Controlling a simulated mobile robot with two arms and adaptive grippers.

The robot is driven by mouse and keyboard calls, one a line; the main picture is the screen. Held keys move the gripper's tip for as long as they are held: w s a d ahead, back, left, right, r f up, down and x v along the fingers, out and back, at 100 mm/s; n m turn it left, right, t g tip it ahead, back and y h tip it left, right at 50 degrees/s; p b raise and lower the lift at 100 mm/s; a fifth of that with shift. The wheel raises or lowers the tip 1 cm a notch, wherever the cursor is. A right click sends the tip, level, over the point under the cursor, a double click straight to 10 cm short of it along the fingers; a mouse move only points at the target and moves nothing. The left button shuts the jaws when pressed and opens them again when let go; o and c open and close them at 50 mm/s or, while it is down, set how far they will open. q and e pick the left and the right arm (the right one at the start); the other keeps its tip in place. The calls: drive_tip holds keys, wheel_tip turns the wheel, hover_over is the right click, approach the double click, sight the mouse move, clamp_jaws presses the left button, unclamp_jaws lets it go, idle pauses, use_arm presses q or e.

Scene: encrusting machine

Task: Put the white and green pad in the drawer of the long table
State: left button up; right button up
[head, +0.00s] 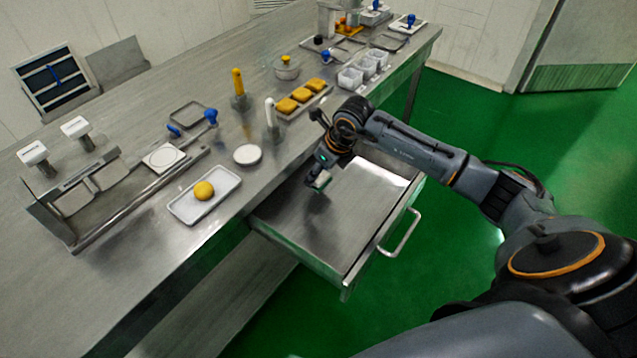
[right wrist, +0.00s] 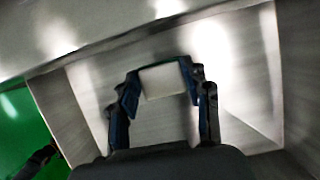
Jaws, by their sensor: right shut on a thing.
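The long steel table (head: 130,262) runs diagonally through the head view. Its drawer (head: 372,247) is pulled open, and the inside looks empty. My right gripper (head: 319,184) is over the open drawer, pointing down into it. It is shut on the white and green pad (head: 324,179), a small block partly hidden by the fingers. In the right wrist view the pad (right wrist: 162,81) shows its pale face between the two fingertips (right wrist: 160,84), with the drawer's metal floor (right wrist: 160,128) behind. I cannot tell whether the pad touches the drawer floor. My left gripper is not in view.
On the tabletop near the drawer are a white tray with a yellow ball (head: 204,190), a round white disc (head: 248,154) and a tray of yellow squares (head: 302,97). The drawer handle (head: 400,233) sticks out over the green floor (head: 470,270).

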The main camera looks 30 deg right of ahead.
sight(322, 177)
drive_tip(key=shift+f, duration=2.1)
drive_tip(key=o, duration=1.1)
drive_tip(key=shift+f, duration=0.1)
drive_tip(key=v, duration=1.2)
drive_tip(key=shift+b, duration=0.35)
drive_tip(key=shift+a, duration=0.1)
